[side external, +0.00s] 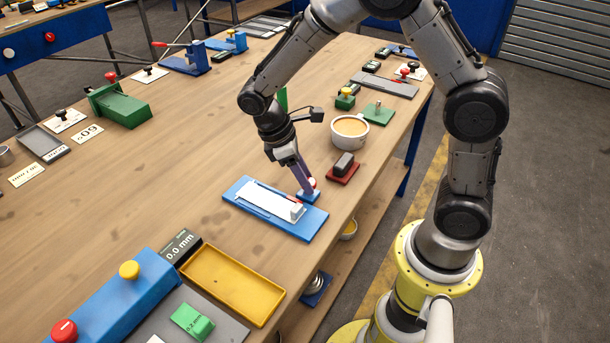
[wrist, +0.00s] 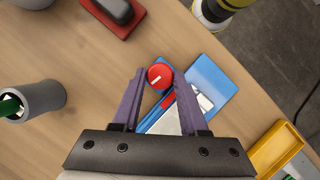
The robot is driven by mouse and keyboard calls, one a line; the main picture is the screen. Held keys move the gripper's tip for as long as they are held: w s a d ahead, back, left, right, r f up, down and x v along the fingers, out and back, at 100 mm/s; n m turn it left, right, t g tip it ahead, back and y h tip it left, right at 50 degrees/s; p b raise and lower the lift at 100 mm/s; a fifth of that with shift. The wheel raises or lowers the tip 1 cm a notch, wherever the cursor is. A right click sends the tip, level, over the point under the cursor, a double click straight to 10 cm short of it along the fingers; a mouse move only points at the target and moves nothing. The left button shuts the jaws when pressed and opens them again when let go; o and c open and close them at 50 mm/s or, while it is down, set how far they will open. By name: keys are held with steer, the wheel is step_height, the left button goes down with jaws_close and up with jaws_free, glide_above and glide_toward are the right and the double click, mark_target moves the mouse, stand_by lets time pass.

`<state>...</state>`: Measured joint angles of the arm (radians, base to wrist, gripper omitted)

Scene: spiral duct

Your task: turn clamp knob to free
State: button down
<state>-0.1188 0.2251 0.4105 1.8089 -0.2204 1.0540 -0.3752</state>
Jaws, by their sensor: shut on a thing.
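The clamp knob is round and red with a white mark on top; it shows in the wrist view (wrist: 160,74) and partly in the side external view (side external: 312,182). It sits at one end of a blue fixture (side external: 237,190) that carries a white plate (side external: 265,201). My gripper (wrist: 161,83) has its two purple fingers on either side of the knob, shut on it. In the side view my gripper (side external: 306,187) points down at the fixture's far right end, and its fingers hide part of the knob. The blue fixture also shows in the wrist view (wrist: 212,79).
A red block with a dark grey top (side external: 342,172) stands close behind the knob. A white cup (side external: 350,132) stands farther back. A yellow tray (side external: 232,285) lies in front of the fixture, near the table's right edge.

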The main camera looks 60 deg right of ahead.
steer(key=shift+r+n, duration=0.1)
steer(key=shift+n, duration=0.7)
steer(key=shift+t, duration=0.3)
steer(key=shift+c, duration=2.2)
jaws_free()
steer(key=v, duration=1.3)
steer(key=shift+a+r, duration=0.25)
steer(key=shift+a, duration=0.15)
steer(key=shift+w, duration=0.15)
